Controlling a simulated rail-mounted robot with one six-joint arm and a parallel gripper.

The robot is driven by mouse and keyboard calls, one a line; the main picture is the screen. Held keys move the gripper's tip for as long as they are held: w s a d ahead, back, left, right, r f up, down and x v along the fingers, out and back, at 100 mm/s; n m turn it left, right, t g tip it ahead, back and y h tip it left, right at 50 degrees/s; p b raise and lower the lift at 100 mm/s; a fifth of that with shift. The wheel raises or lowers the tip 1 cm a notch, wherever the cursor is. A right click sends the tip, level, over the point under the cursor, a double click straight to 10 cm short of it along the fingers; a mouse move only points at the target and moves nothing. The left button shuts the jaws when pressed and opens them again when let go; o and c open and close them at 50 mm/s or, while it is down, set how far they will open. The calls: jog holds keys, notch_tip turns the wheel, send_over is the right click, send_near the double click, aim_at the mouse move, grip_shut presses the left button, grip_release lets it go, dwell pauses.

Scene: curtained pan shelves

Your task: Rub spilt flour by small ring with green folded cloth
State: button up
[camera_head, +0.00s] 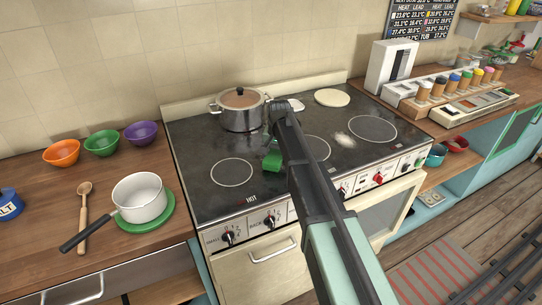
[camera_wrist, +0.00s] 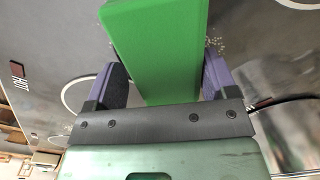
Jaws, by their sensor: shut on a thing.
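My gripper (camera_head: 276,141) is shut on the green folded cloth (camera_head: 272,161), which is low over the dark hob between the left ring (camera_head: 232,172) and the middle ring (camera_head: 322,153). In the wrist view the cloth (camera_wrist: 157,40) sticks out between the two jaws of my gripper (camera_wrist: 160,76). A pale patch of spilt flour (camera_head: 344,140) lies between the middle ring and the larger right ring (camera_head: 373,128). Pale specks (camera_wrist: 215,45) show beside the cloth in the wrist view. My arm hides part of the middle ring. I cannot tell whether the cloth touches the hob.
A lidded steel pot (camera_head: 241,112) stands at the back left of the hob (camera_head: 204,192), close to my gripper. A cream disc (camera_head: 332,97) lies at the back. A white saucepan (camera_head: 139,199) and several bowls stand on the left counter. The hob's right front is clear.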

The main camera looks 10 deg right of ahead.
aim_at(266, 160)
jog(key=o, duration=0.3)
jog(key=shift+s+d, duration=0.85)
jog(key=shift+d, duration=0.25)
jog(key=shift+s+a, duration=0.15)
jog(key=shift+a, duration=0.5)
jog(key=c, duration=0.3)
jog(key=shift+s+a, duration=0.15)
jog(key=shift+a, duration=0.4)
jog(key=c, duration=0.3)
jog(key=shift+s+a, duration=0.2)
jog(key=shift+a, duration=0.55)
jog(key=shift+s+a, duration=0.25)
jog(key=shift+a, duration=0.45)
jog(key=shift+s+a, duration=0.2)
jog(key=shift+a, duration=0.55)
notch_tip(266, 160, up, 6)
jog(key=p, duration=0.6)
